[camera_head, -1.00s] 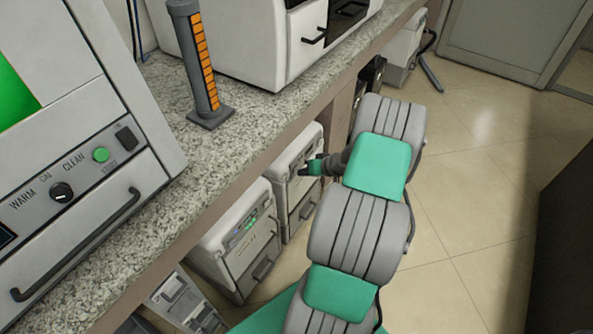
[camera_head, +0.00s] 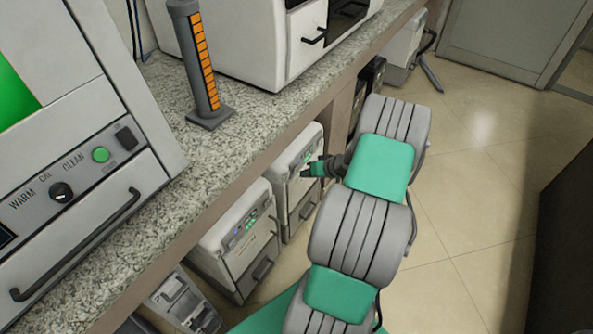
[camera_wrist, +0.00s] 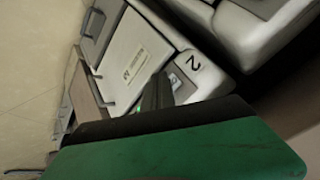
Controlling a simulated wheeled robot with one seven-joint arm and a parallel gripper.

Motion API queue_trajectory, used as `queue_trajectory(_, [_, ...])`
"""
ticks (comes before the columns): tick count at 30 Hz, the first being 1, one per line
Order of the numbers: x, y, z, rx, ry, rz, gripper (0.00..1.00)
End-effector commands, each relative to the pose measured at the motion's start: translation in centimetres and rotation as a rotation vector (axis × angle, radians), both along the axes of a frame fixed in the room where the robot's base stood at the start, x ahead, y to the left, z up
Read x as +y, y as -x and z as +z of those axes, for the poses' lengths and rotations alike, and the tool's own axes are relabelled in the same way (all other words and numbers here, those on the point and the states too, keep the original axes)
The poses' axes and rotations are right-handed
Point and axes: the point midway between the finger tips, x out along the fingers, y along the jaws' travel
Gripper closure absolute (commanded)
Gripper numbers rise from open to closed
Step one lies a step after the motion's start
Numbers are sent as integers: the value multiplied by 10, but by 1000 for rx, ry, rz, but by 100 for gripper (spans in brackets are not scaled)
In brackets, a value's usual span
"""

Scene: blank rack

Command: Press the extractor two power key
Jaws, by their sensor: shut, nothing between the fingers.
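Extractor two (camera_head: 292,206) is a pale box under the counter, the farther of two such units in the head view. In the wrist view, its body (camera_wrist: 213,78) carries a "2" label. A small lit panel (camera_wrist: 178,80) lies beside the label, partly hidden by my finger. Green lights show on its upper front in the head view. My gripper (camera_head: 303,173) is shut and empty, with its tip in front of that upper front. It also shows large in the wrist view (camera_wrist: 157,92). The power key itself cannot be made out, nor whether the tip touches anything.
A similar pale unit (camera_head: 240,246) with a lit panel stands nearer. The granite counter (camera_head: 229,150) overhangs both units and carries large machines and a dark post with orange segments (camera_head: 203,65). Open tiled floor (camera_head: 470,200) lies to the right.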

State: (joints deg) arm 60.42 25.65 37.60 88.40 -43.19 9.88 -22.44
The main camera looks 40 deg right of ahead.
Motion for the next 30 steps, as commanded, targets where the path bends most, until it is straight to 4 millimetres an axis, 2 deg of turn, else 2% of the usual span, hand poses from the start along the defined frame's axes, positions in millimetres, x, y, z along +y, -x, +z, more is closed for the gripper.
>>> queue_trajectory(5, [-3,5,0,1,-1,-3,100])
queue_trajectory(19, [-20,54,0,1,0,-3,100])
queue_trajectory(30, [-20,57,0,0,1,-1,100])
